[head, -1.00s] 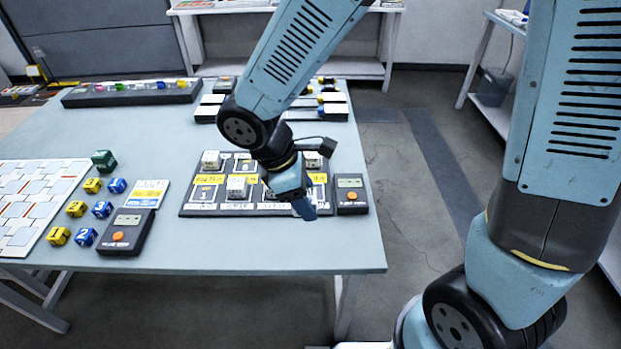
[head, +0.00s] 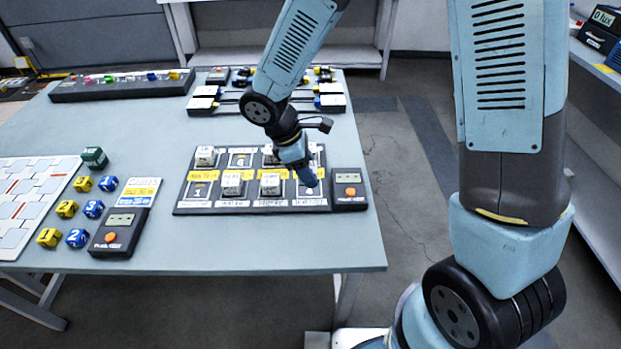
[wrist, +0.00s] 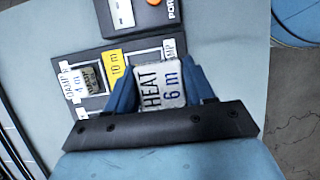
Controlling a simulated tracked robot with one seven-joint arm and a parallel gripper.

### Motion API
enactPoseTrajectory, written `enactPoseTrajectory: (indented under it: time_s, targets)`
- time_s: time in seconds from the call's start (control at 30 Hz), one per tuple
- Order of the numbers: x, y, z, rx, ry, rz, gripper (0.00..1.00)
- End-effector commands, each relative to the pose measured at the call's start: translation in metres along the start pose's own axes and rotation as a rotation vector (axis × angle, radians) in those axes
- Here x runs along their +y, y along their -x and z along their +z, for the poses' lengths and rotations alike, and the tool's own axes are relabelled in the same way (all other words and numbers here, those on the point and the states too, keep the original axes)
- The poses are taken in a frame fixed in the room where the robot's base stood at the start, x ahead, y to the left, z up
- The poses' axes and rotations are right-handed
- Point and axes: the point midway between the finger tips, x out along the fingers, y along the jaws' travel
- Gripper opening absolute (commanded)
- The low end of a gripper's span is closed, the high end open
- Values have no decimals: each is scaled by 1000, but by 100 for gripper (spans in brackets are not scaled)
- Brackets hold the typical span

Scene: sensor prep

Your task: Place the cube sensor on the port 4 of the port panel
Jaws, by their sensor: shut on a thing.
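My gripper (head: 309,184) is shut on a pale cube sensor (wrist: 163,86) marked "HEAT 6 m" in the wrist view. In the head view the fingers hide the cube. The gripper is over the right part of the dark port panel (head: 216,192), near the front right port. The panel also shows in the wrist view (wrist: 121,41), behind the held cube. Pale cubes sit on the panel at back left (head: 205,156), front (head: 232,183) and front middle (head: 270,183). The front left port marked 1 (head: 197,191) is empty. I cannot read the number of the port under my gripper.
A dark box with an orange button (head: 350,190) adjoins the panel on the right, close to my gripper. A similar box (head: 111,238), yellow and blue number cubes and a white grid board (head: 22,215) lie left. Bare table (head: 240,245) is in front.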

Motion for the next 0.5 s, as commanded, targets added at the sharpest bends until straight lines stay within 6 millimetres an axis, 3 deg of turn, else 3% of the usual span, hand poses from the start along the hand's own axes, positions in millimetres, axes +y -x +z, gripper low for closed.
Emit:
enactPoseTrajectory:
  time_s: [0.2,0.5]
  targets:
    - [21,-24,-8,-1,1,-1,22]
    - [32,-36,-13,1,0,0,22]
